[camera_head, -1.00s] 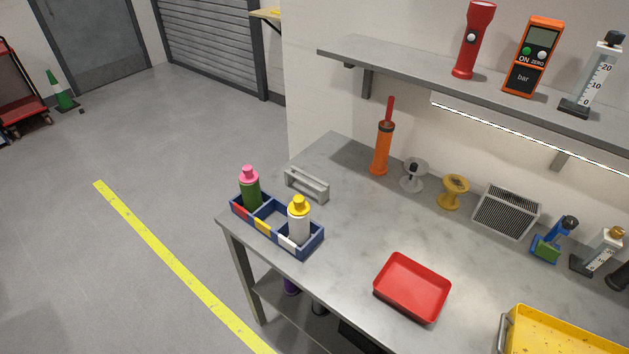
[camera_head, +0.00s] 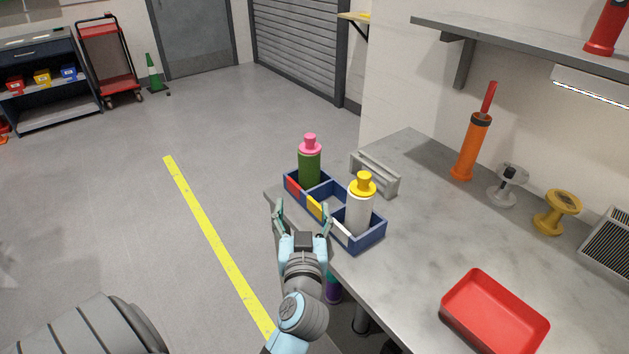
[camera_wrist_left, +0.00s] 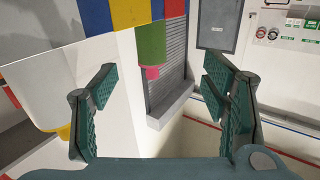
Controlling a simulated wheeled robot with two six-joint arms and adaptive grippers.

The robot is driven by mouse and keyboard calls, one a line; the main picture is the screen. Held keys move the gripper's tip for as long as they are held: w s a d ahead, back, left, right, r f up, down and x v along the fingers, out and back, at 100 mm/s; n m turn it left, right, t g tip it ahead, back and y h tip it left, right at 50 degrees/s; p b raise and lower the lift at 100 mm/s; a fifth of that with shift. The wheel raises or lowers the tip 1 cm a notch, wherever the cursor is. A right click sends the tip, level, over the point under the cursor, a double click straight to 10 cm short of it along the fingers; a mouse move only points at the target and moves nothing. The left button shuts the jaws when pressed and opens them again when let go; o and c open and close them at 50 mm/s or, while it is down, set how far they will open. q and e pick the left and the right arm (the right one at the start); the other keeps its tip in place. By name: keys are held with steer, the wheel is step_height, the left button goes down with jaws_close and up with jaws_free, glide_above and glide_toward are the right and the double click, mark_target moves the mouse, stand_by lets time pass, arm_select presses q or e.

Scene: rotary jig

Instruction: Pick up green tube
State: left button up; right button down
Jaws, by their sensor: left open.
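The green tube (camera_head: 310,168), a green bottle with a pink cap, stands upright in the far left compartment of a blue divided holder (camera_head: 371,238) on the bench's near left corner. In the left wrist view, which looks inverted, the green tube (camera_wrist_left: 151,46) hangs cap down between the finger lines, beyond the fingertips. My left gripper (camera_head: 302,208) is open and empty in front of the holder, apart from the tube. Its spread fingers also show in the left wrist view (camera_wrist_left: 160,82). My right gripper is out of view.
A white bottle with a yellow cap (camera_head: 359,208) stands in the holder's near right compartment. A grey bracket (camera_head: 374,174) sits behind the holder. A red tray (camera_head: 494,314) lies at right, an orange tool (camera_head: 471,147) stands near the wall, and a shelf (camera_head: 500,42) overhangs.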

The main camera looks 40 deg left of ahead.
mark_target(309, 164)
arm_select(q)
steer(key=x, duration=0.4)
steer(key=r+x, duration=0.1)
steer(key=x, duration=0.4)
steer(key=w+d+r+x, duration=0.1)
steer(key=x, duration=0.4)
steer(key=shift+w+r, duration=0.15)
steer(key=shift+w, duration=0.05)
steer(key=shift+w+a, duration=0.35)
steer(key=shift+d, duration=0.1)
steer(key=c, duration=0.9)
jaws_close()
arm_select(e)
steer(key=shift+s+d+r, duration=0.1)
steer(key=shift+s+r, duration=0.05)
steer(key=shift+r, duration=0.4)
